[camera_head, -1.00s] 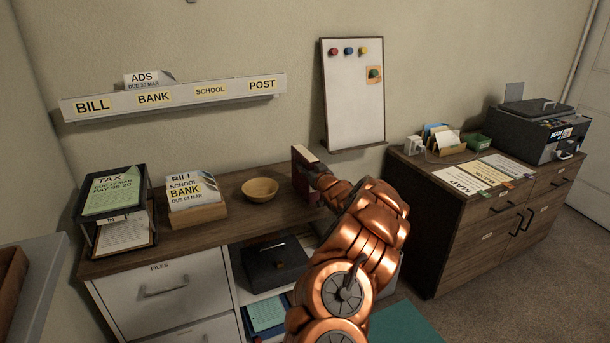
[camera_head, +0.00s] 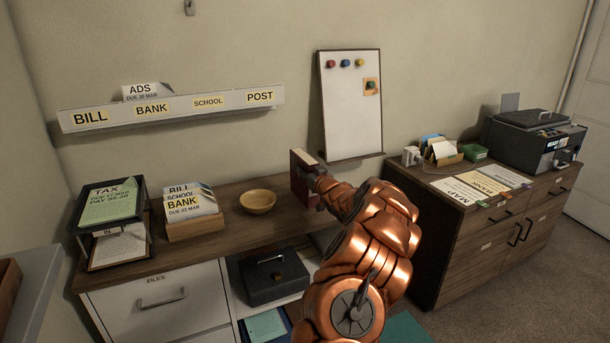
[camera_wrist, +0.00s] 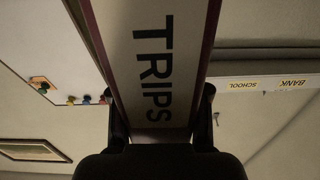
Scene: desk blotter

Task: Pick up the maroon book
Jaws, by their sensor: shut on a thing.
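The maroon book (camera_head: 301,181) stands upright at the right end of the wooden desk top in the head view. My gripper (camera_head: 316,185) is at its right side, at the end of my copper arm. In the wrist view the book (camera_wrist: 155,50) fills the middle, with a pale spine lettered TRIPS and maroon edges. My gripper's dark fingers (camera_wrist: 160,125) lie on both sides of the spine, shut on the book. Whether the book's lower edge touches the desk top is hard to tell.
A wooden bowl (camera_head: 257,202) sits left of the book. A letter holder (camera_head: 194,228) and a paper tray (camera_head: 108,238) stand further left. A whiteboard (camera_head: 350,110) hangs behind. A black box (camera_head: 272,278) sits on the shelf below. A cabinet with a printer (camera_head: 535,135) stands right.

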